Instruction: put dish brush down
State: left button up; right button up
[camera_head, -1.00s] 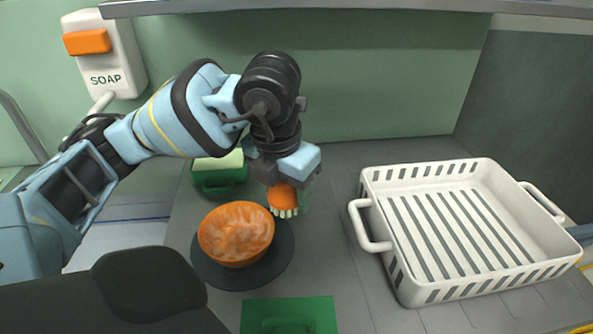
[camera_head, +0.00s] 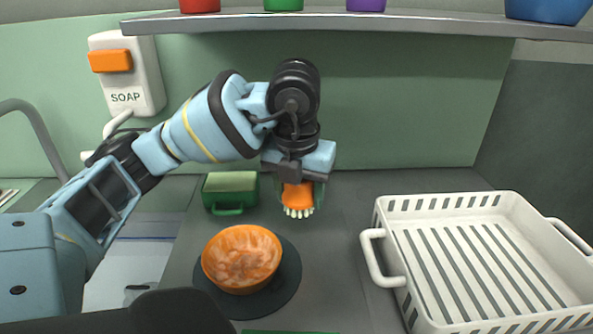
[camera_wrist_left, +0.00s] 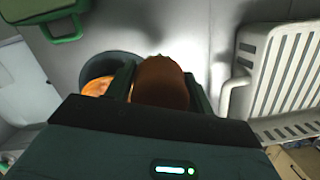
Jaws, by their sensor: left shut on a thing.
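The dish brush (camera_head: 298,197) has an orange body and pale bristles that point down. My left gripper (camera_head: 299,184) is shut on it and holds it over the counter, behind and to the right of the orange bowl. In the left wrist view the brush (camera_wrist_left: 160,82) shows as a brown-orange shape between the gripper's fingers (camera_wrist_left: 160,88). I cannot tell whether the bristles touch the counter. My right gripper is not in view.
An orange bowl (camera_head: 241,257) with a smeared inside sits on a dark round mat (camera_head: 285,283). A green container with a pale top (camera_head: 230,190) stands behind it. A white slotted rack (camera_head: 405,262) is at right. Grey counter (camera_head: 335,235) is bare between. A shelf (camera_head: 400,24) hangs above.

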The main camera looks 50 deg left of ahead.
pick_arm(q)
jog(key=w+a, duration=0.6)
jog(key=a, duration=0.1)
jog(key=w+a+f, duration=0.1)
jog(key=w+a, duration=0.1)
jog(key=a, duration=0.2)
jog(key=shift+w+f+b, duration=0.1)
jog(key=shift+w+b, duration=0.2)
jog(key=shift+w, duration=0.1)
jog(key=shift+f+b, duration=0.45)
jog(key=shift+f, duration=2)
jog(key=shift+w+a+f, duration=0.1)
jog(key=shift+a+f, duration=0.05)
jog(key=shift+f, duration=0.3)
jog(key=shift+f, duration=0.1)
jog(key=o, duration=0.9)
jog(key=shift+o, duration=0.2)
notch_tip(320, 180, up, 8)
jog(key=s+p, duration=0.1)
jog(key=shift+d+f, duration=0.15)
jog(key=shift+d, duration=0.2)
